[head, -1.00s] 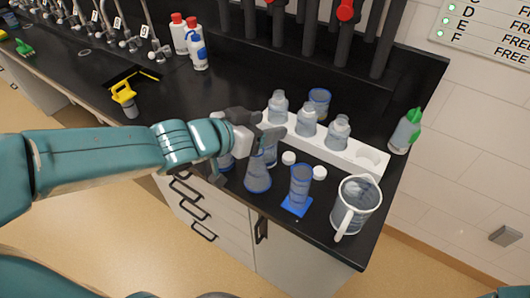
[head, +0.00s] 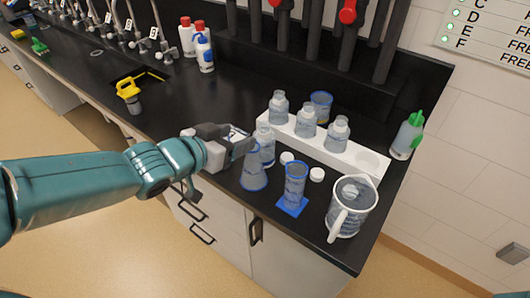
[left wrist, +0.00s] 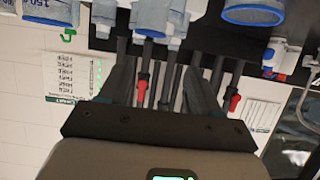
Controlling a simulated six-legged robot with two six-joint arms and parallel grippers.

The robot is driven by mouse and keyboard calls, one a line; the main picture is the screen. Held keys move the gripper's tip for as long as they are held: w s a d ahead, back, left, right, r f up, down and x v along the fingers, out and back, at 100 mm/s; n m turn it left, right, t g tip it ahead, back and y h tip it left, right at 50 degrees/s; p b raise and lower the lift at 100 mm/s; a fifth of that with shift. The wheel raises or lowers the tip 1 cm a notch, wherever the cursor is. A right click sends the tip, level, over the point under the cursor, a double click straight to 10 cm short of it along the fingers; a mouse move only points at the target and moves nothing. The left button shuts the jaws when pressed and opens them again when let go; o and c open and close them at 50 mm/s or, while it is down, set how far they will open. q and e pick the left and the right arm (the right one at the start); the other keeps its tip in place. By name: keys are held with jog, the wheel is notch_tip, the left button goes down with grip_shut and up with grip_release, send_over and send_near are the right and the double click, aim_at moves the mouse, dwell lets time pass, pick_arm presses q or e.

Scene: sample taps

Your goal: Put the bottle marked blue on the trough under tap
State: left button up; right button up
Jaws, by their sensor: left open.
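Three clear bottles (head: 278,108), (head: 306,122), (head: 338,133) stand upright in the white rack (head: 350,156). Another clear bottle (head: 266,146) stands in front of the rack, beside my left gripper (head: 244,147). I cannot make out a blue mark on any of these bottles. My left gripper is open and empty, just left of that bottle; I cannot tell if they touch. Its dark fingers also show apart in the left wrist view (left wrist: 160,78). Labelled taps (head: 128,38) stand along the back left, over a dark sink (head: 150,76). My right gripper is not in view.
A blue-rimmed flask (head: 253,174), a cylinder (head: 294,186) on a blue square, white caps (head: 317,174) and a jug (head: 352,206) crowd the front right. A green-topped bottle (head: 407,137) stands right.

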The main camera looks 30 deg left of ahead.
aim_at(262, 127)
pick_arm(q)
jog(key=b+x, duration=0.1)
jog(key=x, duration=0.3)
jog(key=shift+w+f, duration=0.2)
jog(key=shift+w+d+f+b, duration=0.1)
jog(key=shift+w+f+b, duration=0.1)
jog(key=shift+w+b, duration=0.35)
jog(key=x, duration=0.4)
jog(key=shift+w, duration=0.3)
jog(key=shift+s+r, duration=0.15)
jog(key=shift+s, duration=0.05)
jog(key=shift+w, duration=0.1)
grip_shut()
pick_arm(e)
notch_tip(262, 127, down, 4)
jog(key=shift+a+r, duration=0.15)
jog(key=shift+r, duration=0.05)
